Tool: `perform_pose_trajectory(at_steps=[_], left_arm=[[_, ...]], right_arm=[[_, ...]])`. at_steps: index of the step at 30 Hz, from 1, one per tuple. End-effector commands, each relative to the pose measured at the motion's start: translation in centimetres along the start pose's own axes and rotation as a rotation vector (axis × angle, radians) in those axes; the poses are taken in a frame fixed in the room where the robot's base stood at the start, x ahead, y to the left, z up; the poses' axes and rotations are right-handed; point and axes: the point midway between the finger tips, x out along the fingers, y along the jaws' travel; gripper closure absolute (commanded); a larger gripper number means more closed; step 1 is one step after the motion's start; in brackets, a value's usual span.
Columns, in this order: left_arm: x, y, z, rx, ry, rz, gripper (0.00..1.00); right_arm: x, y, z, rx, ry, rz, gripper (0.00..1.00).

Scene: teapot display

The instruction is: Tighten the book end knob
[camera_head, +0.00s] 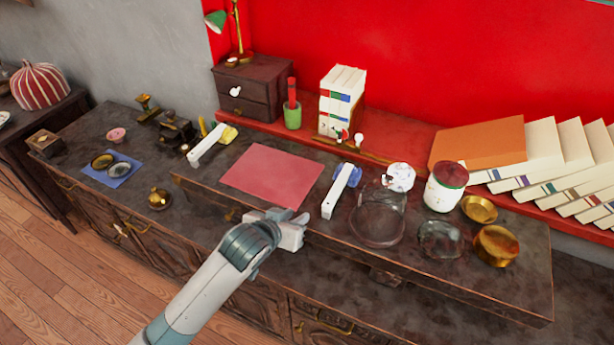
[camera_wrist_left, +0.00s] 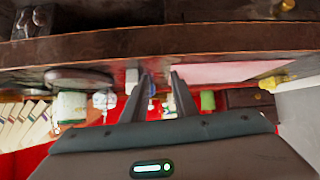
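The book end (camera_head: 350,149) is a low wooden rail at the foot of several upright white books (camera_head: 342,95) on the red shelf. A small round white knob (camera_head: 358,138) stands at its right part, in front of the books. My left gripper (camera_head: 284,215) is in front of the dark counter's front edge, well apart from the book end. Its two dark fingers (camera_wrist_left: 160,92) are spread with nothing between them in the left wrist view. That view is upside down, and the knob is too small to make out there. My right gripper is not in view.
A pink mat (camera_head: 272,172) lies on the counter. A white-handled tool (camera_head: 341,191), a glass dome (camera_head: 377,215), a jar (camera_head: 445,187) and brass bowls (camera_head: 496,245) stand to its right. Leaning books (camera_head: 546,152) fill the right shelf.

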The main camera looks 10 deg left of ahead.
Motion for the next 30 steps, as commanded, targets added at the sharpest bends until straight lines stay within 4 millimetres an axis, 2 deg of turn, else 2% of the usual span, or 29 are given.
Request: perform_pose_trajectory(at_steps=[1,3,6,18,23,24,30], left_arm=[[-1.0,-0.1,2.5,-0.011,-0.040,-0.006,0.74],[-2.2,-0.4,5.2,-0.014,-0.087,-0.019,0.74],[-3.7,-0.8,8.1,-0.016,-0.139,-0.033,0.74],[-7.5,-2.3,16.8,-0.021,-0.302,-0.071,0.74],[-7.7,-3.1,21.3,-0.020,-0.378,-0.087,0.74],[-7.4,-3.3,22.8,-0.021,-0.398,-0.091,0.74],[-5.3,-4.1,27.4,-0.017,-0.451,-0.100,0.74]], right_arm=[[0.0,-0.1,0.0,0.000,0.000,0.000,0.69],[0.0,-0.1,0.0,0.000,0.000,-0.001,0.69],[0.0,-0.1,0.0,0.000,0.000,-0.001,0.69],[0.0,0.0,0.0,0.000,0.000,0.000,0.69],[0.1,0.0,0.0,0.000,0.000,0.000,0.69],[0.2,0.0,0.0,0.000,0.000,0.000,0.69],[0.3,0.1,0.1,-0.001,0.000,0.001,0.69]])
